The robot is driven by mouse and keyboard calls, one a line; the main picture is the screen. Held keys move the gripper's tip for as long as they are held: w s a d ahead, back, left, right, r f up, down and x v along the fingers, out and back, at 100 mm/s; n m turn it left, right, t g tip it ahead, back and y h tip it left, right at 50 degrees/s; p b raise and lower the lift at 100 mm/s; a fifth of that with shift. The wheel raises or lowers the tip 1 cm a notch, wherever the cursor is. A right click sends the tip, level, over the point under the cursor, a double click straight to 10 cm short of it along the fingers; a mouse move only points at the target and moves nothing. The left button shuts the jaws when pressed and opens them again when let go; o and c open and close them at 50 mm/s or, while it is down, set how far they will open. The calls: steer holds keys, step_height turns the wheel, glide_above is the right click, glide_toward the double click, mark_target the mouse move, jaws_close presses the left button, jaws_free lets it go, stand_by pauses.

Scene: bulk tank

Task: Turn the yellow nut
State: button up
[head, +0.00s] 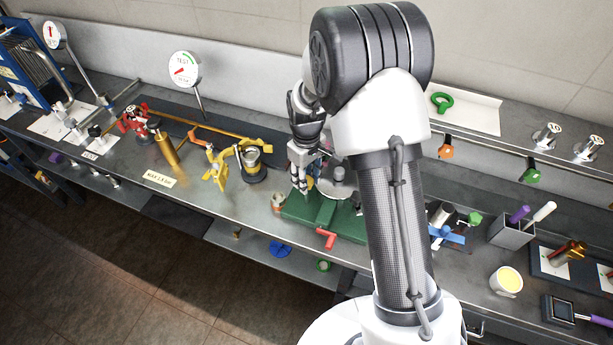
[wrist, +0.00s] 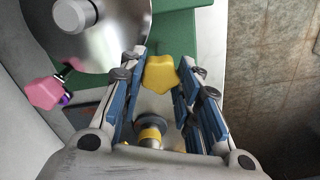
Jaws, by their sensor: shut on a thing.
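The yellow nut (wrist: 160,73) is a star-shaped knob, seen in the wrist view between my two fingertips. My gripper (wrist: 164,65) is shut on it, with a blue-padded finger on each side. In the head view my gripper (head: 299,168) reaches down over the green base (head: 300,207) on the bench. The yellow nut cannot be made out there. A pink star-shaped nut (wrist: 42,92) sits at the disc's lower left edge.
A metal post with a yellow ring (wrist: 150,136) is below the nut in the wrist view. A red handle (head: 326,238) sticks out at the green base's front. A yellow clamp frame (head: 218,165) stands left; a blue-handled part (head: 446,235) and pen holder (head: 511,232) stand right.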

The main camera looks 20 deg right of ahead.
steer(key=m, duration=1.4)
steer(key=shift+p, duration=0.3)
steer(key=shift+m, duration=0.3)
steer(key=o, duration=1.1)
steer(key=shift+c, duration=0.2)
steer(key=shift+r, duration=0.1)
step_height(320, 180, up, 12)
